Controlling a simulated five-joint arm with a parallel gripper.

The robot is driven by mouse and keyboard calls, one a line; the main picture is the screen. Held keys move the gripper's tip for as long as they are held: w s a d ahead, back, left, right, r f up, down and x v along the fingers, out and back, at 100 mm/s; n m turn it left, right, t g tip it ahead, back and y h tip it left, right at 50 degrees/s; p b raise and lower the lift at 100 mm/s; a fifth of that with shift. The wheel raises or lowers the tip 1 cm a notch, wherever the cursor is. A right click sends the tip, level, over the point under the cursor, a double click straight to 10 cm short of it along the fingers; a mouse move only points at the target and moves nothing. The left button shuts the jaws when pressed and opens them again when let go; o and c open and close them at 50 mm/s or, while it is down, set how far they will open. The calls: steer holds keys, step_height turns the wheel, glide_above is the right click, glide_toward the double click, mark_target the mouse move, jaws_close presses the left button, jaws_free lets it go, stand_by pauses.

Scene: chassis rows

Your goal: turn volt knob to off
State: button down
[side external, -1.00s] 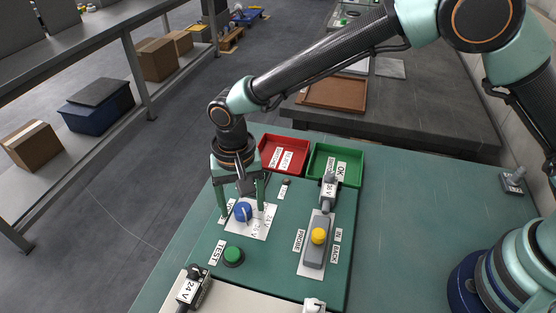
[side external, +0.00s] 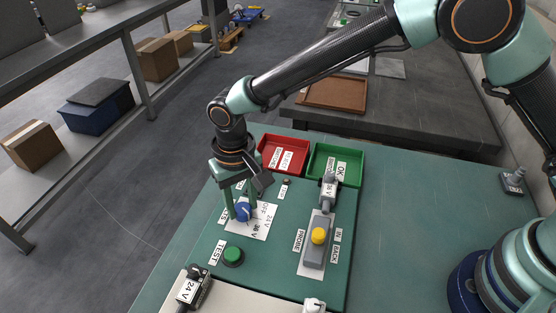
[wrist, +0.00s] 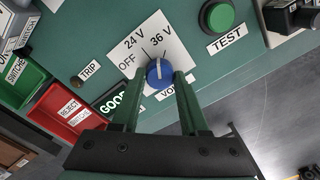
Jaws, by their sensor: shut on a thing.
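The volt knob (wrist: 158,75) is blue with a white mark and sits on a white plate (wrist: 177,48) marked OFF, 24 V and 36 V. In the wrist view its mark runs roughly up and down, on the side of the voltage labels; I cannot tell exactly which one it points at. OFF is to the knob's left there. My gripper (wrist: 159,82) is shut on the knob, one finger on each side. In the side view the knob (side external: 243,212) shows under my gripper (side external: 244,207), partly covered by the fingers.
A green TEST button (side external: 233,256) stands in front of the knob. A yellow button (side external: 319,236) on a grey box is to the right. Behind are a red tray (side external: 284,168) and a green tray (side external: 346,180). The right part of the table is mostly clear.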

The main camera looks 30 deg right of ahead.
mark_target(243, 207)
steer(key=n, duration=0.4)
steer(key=shift+n, duration=0.3)
steer(key=n, duration=0.3)
steer(key=shift+n, duration=0.4)
steer(key=n, duration=0.4)
steer(key=shift+w+r, duration=0.1)
steer(key=shift+n, duration=2)
steer(key=shift+c, duration=2.1)
jaws_free()
step_height(243, 207, up, 12)
steer(key=shift+r, duration=0.1)
